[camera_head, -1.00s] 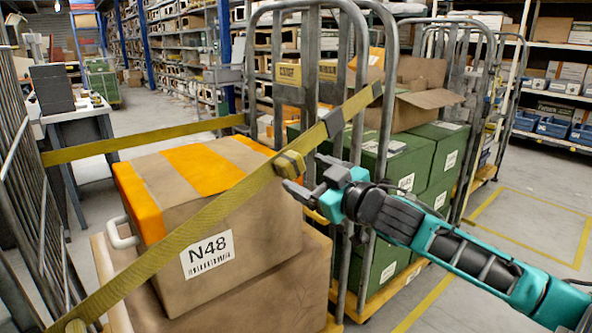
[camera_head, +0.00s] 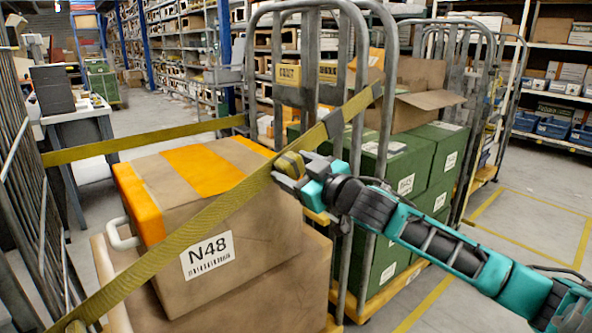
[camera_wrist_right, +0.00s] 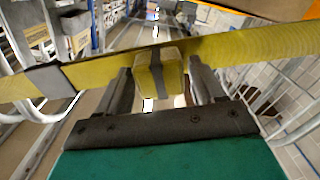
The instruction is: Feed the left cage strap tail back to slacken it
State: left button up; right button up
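The yellow cage strap (camera_head: 200,220) runs diagonally across the front of the left cage, past the N48 carton (camera_head: 220,215). A grey buckle (camera_head: 333,122) sits on it near the cage's upright tubes (camera_head: 358,60). A folded yellow strap tail with a dark band (camera_head: 289,163) sits on the strap below the buckle. My right gripper (camera_head: 283,174) is at this tail. In the right wrist view, the folded tail (camera_wrist_right: 158,75) lies between my spread fingertips (camera_wrist_right: 160,76), with no clear grip on it. The buckle (camera_wrist_right: 46,80) is left there. My left gripper is not in view.
A second yellow strap (camera_head: 150,139) spans the cage's far side. Cages with green boxes (camera_head: 440,160) and an open carton (camera_head: 415,100) stand to the right. A mesh panel (camera_head: 35,190) is at far left. Floor at the right (camera_head: 530,215) is clear.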

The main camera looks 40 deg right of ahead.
aim_at(308, 143)
jog(key=c, duration=1.2)
jog(key=shift+o, duration=0.2)
jog(key=shift+d+r, duration=0.1)
jog(key=shift+d, duration=0.05)
jog(key=d+p, duration=0.1)
jog(key=d+r+p, duration=0.2)
jog(key=d, duration=0.1)
jog(key=shift+w+r, duration=0.1)
jog(key=shift+w, duration=0.1)
jog(key=shift+d+r+p, duration=0.15)
jog(key=shift+d+p, duration=0.25)
jog(key=shift+d, duration=0.2)
jog(key=shift+d+r+p, duration=0.15)
jog(key=shift+d+p, duration=0.25)
jog(key=shift+d, duration=0.2)
jog(key=shift+w+d, duration=0.1)
jog(key=shift+d, duration=0.1)
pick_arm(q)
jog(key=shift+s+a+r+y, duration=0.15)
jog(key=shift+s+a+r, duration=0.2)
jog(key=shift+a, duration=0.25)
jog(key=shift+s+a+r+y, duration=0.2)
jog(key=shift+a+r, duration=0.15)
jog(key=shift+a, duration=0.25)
